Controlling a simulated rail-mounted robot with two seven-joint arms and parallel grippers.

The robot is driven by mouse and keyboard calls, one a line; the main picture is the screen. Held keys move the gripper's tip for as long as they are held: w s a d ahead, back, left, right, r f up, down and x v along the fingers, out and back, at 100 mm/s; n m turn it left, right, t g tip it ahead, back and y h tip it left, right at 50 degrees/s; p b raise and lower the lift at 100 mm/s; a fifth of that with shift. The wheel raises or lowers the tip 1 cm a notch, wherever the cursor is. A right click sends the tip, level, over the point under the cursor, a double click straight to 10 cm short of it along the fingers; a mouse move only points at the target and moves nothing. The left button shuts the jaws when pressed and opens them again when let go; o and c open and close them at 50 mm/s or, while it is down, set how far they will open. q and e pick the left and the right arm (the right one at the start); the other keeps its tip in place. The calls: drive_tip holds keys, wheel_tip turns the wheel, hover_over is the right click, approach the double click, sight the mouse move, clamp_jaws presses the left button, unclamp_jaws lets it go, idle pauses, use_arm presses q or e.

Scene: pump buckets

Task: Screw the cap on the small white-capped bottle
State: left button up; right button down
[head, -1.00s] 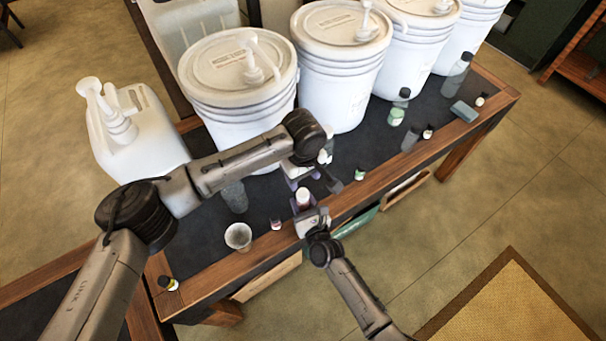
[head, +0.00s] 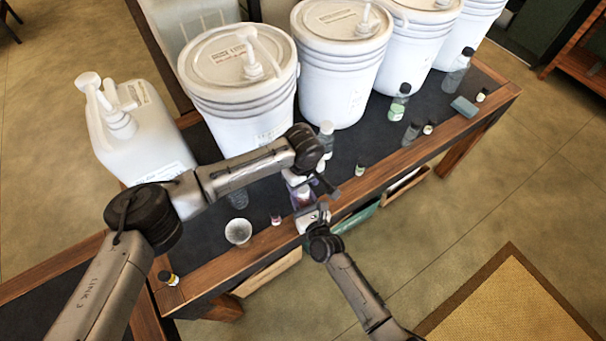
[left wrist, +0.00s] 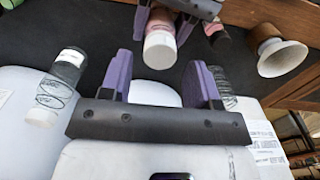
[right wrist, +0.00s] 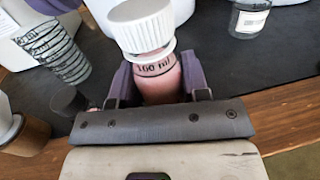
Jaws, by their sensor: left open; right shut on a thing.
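In the right wrist view my right gripper (right wrist: 158,82) is shut on the body, below the cap. In the left wrist view the white cap (left wrist: 160,50) lies between the fingertip ends of my open left gripper (left wrist: 160,72), with gaps on both sides. In the head view my left gripper (head: 312,181) is just above the bottle, and my right gripper (head: 308,212) is at the table's front edge. The bottle is partly hidden there.
A pale cup (head: 238,232) and a small bottle (head: 276,219) stand left of my grippers. A clear bottle (head: 326,138) stands behind them. Large white buckets (head: 238,90) line the back of the table. Another small bottle (head: 360,169) stands to the right.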

use_arm(q)
drive_tip(key=shift+f, duration=1.2)
drive_tip(key=shift+c, duration=0.2)
